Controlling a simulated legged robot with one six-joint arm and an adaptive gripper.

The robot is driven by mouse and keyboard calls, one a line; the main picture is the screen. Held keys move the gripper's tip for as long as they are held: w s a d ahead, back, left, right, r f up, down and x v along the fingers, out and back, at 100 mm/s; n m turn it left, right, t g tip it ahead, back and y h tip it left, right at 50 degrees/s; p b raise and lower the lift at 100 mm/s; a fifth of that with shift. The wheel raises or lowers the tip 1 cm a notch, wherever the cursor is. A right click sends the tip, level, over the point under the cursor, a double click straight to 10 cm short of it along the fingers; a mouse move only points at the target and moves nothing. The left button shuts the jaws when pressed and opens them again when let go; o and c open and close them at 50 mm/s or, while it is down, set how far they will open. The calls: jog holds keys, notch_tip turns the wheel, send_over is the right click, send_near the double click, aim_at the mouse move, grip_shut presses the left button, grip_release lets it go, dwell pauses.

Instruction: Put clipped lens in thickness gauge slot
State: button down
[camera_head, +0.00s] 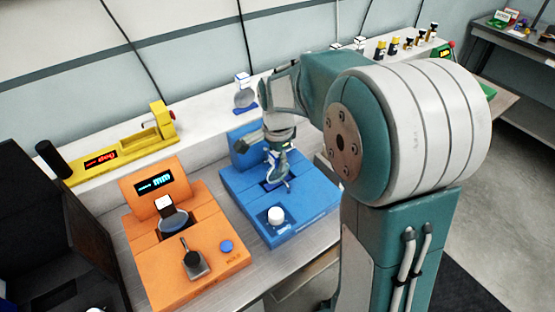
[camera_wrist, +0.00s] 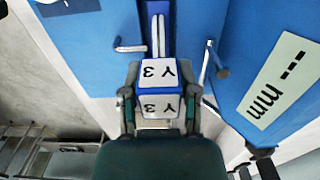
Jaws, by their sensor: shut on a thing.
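My gripper (camera_head: 279,158) is over the middle of a blue gauge (camera_head: 305,203). In the wrist view my gripper (camera_wrist: 160,98) is shut on a white block marked Y3 (camera_wrist: 158,72), the clip's handle. A thin pale edge (camera_wrist: 159,30), seemingly the lens edge-on, extends from it along a dark groove in the blue body. I cannot tell whether it is seated. The blue gauge's display (camera_wrist: 277,80) reads "--- mm". An orange gauge (camera_head: 150,262) stands to the left with another clipped lens (camera_head: 173,217) in it. No view names the thickness gauge clearly.
A white button (camera_head: 276,215) stands on the blue gauge's front. A yellow instrument (camera_head: 125,152) with a red display lies behind the orange gauge. Another clipped lens (camera_head: 244,93) stands on the white back shelf. A black screen (camera_head: 60,220) is at the far left.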

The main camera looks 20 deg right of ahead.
jog(key=shift+f, duration=0.2)
jog(key=shift+c, duration=1.8)
grip_release()
jog(key=shift+r, duration=0.1)
notch_tip(320, 180, up, 11)
jog(key=shift+r, duration=0.1)
jog(key=shift+s+r, duration=0.1)
jog(key=shift+r, duration=0.4)
jog(key=s+f+n+t, duration=0.1)
jog(key=s+n+t, duration=0.4)
jog(key=s+n, duration=0.9)
jog(key=shift+s+t, duration=0.3)
jog(key=shift+s, duration=3.05)
